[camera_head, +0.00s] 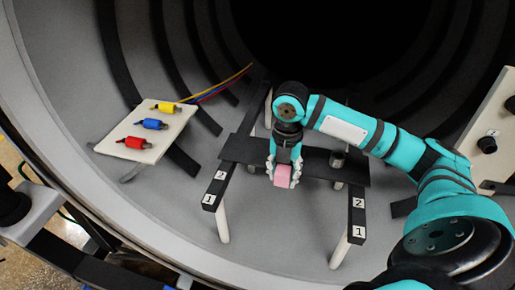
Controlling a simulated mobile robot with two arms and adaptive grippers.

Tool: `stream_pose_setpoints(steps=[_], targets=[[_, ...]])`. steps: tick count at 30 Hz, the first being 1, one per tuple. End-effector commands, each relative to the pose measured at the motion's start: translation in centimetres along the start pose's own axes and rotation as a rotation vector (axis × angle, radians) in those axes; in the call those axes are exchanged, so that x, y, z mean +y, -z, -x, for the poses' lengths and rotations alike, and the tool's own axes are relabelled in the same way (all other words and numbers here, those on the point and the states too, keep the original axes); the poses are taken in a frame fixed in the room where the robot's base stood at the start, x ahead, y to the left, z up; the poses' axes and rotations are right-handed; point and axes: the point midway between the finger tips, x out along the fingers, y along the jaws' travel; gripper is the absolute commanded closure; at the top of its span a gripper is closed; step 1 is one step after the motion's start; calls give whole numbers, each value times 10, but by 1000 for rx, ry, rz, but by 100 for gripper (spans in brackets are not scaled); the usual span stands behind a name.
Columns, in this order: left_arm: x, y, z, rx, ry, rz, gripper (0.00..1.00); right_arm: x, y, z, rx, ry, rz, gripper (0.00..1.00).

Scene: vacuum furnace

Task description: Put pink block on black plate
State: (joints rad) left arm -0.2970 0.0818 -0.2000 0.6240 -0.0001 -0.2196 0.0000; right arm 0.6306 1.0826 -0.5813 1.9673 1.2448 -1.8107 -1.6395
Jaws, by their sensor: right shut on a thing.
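The pink block (282,176) is between the fingers of my right gripper (284,170), which points down and is shut on it. The black plate (245,150) lies across two black rails, behind and around the gripper in the picture. The block overlaps the near edge of the plate in the view; I cannot tell whether it touches it or hangs above or in front of it. My arm and gripper hide the middle of the plate. My left gripper is not in view.
A small metal cylinder (337,159) stands on the plate's right part. The numbered rails, left (216,190) and right (357,216), rest on white posts. A pale panel (175,122) with red, blue and yellow connectors is at left. Another panel (484,122) is at right.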

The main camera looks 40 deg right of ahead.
Motion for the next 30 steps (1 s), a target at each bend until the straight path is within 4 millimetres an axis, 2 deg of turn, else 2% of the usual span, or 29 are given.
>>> stream_pose_setpoints(steps=[9,15,24,30], targets=[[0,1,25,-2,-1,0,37,50,-67,-3,3,-2,-4,99],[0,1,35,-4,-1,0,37,74,-101,-8,1,-1,-2,99],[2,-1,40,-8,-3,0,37,88,-121,-12,0,0,-2,99],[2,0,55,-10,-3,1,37,86,-119,-42,1,2,-1,99]])
